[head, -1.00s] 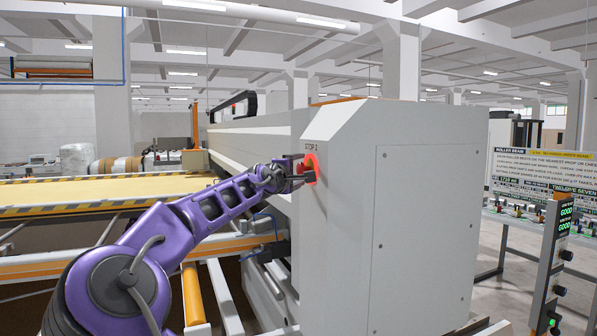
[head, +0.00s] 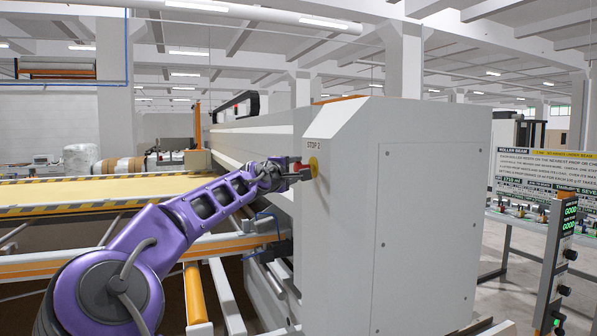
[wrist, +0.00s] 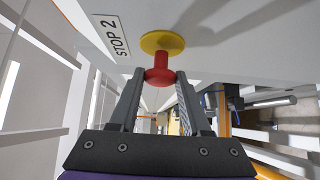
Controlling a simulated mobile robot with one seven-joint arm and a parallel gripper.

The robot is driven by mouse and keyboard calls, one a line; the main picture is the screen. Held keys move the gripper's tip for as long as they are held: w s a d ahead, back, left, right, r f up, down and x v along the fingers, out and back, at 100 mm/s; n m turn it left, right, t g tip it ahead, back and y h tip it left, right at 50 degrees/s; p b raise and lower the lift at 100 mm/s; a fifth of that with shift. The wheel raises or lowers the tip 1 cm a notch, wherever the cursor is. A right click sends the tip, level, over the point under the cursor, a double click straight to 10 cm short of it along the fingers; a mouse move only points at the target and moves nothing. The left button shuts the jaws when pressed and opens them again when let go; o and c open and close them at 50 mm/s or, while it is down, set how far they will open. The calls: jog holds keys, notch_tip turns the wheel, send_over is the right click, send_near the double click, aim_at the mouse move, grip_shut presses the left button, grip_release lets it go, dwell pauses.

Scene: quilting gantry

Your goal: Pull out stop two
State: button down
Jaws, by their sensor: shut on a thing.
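Stop two is a red mushroom button (wrist: 160,75) on a round yellow plate (wrist: 162,42), under a label (wrist: 111,37) reading STOP 2. It sits on the side face of the white machine housing (head: 400,215). In the head view the yellow plate (head: 314,167) shows just beyond the fingers. My gripper (wrist: 160,82) is shut on the red button, one finger on each side of its head. In the head view my gripper (head: 298,173) reaches the housing from the left and partly hides the button.
A long quilting bed (head: 100,190) with yellow and black striped edges lies to the left. An orange-edged rail (head: 130,258) runs below my arm. A control post (head: 560,262) and a roller beam sign (head: 545,165) stand at the right, beyond the housing.

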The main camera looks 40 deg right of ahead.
jog(key=shift+c, duration=1.8)
grip_release()
jog(key=shift+a, duration=0.15)
jog(key=b+v, duration=0.2)
jog(key=v, duration=1.5)
jog(key=shift+s+a, duration=0.15)
jog(key=shift+s, duration=0.05)
